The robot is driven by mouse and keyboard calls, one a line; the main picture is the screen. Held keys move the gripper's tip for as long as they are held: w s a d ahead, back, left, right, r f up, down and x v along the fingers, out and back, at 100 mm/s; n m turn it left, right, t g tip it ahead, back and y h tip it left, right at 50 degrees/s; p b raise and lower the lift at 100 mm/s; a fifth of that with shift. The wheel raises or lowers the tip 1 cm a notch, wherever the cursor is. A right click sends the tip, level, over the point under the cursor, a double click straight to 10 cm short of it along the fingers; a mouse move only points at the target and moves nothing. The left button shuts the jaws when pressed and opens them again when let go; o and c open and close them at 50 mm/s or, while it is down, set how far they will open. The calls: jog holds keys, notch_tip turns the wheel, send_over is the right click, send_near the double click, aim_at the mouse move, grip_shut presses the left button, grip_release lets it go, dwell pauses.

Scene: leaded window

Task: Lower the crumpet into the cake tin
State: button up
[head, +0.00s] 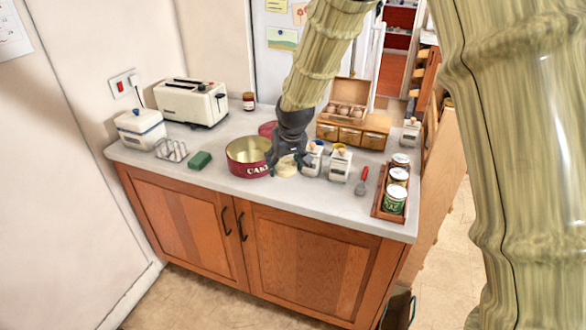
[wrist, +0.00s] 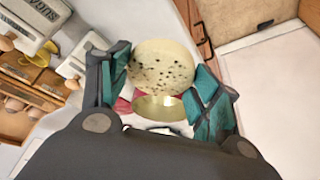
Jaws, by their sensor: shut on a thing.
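The crumpet (head: 286,167) is a pale, round, thick disc with dark holes on its face, clearly seen in the wrist view (wrist: 160,68). My gripper (wrist: 163,72) is shut on it, with a teal-padded finger at each side. In the head view my gripper (head: 290,157) reaches down just right of the cake tin. The cake tin (head: 247,170) is round, red and open, with a pale gold inside and lettering on its side. Its gold inside seems to show partly behind the crumpet in the wrist view (wrist: 160,110). The crumpet's exact height above the counter is unclear.
White canisters (head: 339,165) stand close right of my gripper. A red lid-like thing (head: 268,129) lies behind the tin. A green block (head: 200,160) and toast rack (head: 172,150) are left. A wooden drawer box (head: 350,134) stands behind; a jar tray (head: 377,205) is at right.

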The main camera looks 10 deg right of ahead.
jog(key=w+a+p, duration=0.1)
jog(key=w+a, duration=0.3)
jog(key=w, duration=0.6)
jog(key=w+a+p, duration=0.2)
jog(key=w+a, duration=0.1)
jog(key=w, duration=0.7)
jog(key=shift+w+a+f, duration=0.15)
jog(key=shift+w+a, duration=0.05)
jog(key=shift+a, duration=0.2)
jog(key=shift+f, duration=0.2)
jog(key=shift+f+b, duration=1.1)
jog(key=shift+f, duration=1.7)
jog(key=shift+f+b, duration=0.75)
jog(key=shift+f, duration=1.15)
dwell(0.7)
